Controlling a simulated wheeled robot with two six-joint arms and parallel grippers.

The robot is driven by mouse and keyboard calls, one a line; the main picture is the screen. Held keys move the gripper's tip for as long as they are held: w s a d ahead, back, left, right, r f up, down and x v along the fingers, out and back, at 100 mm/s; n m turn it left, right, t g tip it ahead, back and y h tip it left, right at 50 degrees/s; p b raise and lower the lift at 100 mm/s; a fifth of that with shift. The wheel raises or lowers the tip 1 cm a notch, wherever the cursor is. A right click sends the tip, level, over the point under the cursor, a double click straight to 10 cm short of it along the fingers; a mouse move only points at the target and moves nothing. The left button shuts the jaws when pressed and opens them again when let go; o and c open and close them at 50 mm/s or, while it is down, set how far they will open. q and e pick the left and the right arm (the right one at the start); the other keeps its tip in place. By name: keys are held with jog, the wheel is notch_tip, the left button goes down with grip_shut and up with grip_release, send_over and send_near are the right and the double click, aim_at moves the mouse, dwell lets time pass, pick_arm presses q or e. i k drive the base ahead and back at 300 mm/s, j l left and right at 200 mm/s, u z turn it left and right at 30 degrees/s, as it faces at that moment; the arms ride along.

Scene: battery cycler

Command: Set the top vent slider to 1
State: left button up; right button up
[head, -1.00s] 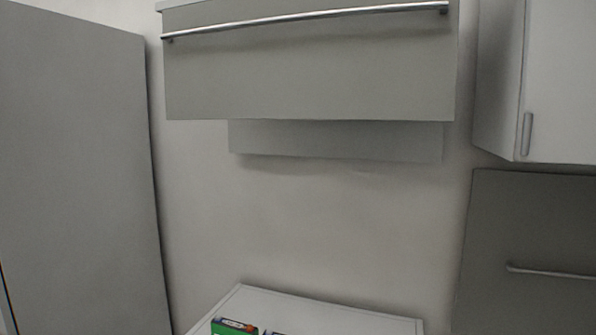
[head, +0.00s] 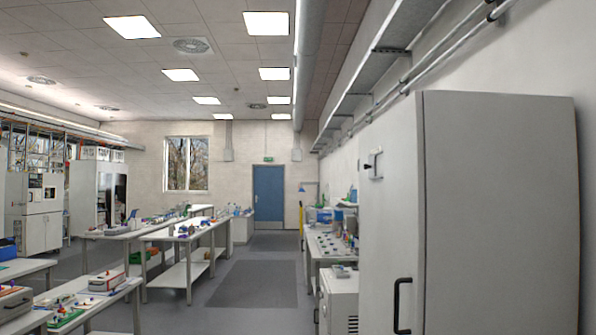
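No vent slider can be made out in the head view. A tall light-grey cabinet (head: 500,220) stands close on the right, with a black bar handle (head: 402,305) low on its front. A small fitting with a dark part (head: 373,165) sits higher on that front; it is too small and oblique to tell what it is. Neither of my grippers is in view.
A grey floor aisle (head: 255,284) runs to a blue door (head: 268,192) at the far end. White benches (head: 190,236) with instruments stand on the left. A low white unit (head: 340,303) and a bench (head: 330,246) line the right wall beyond the cabinet.

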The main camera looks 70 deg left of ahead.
aim_at(371, 166)
jog(key=u, duration=1.8)
jog(key=i+j, duration=0.35)
jog(key=i+j+z, duration=0.15)
jog(key=i+j, duration=0.15)
jog(key=j, duration=0.25)
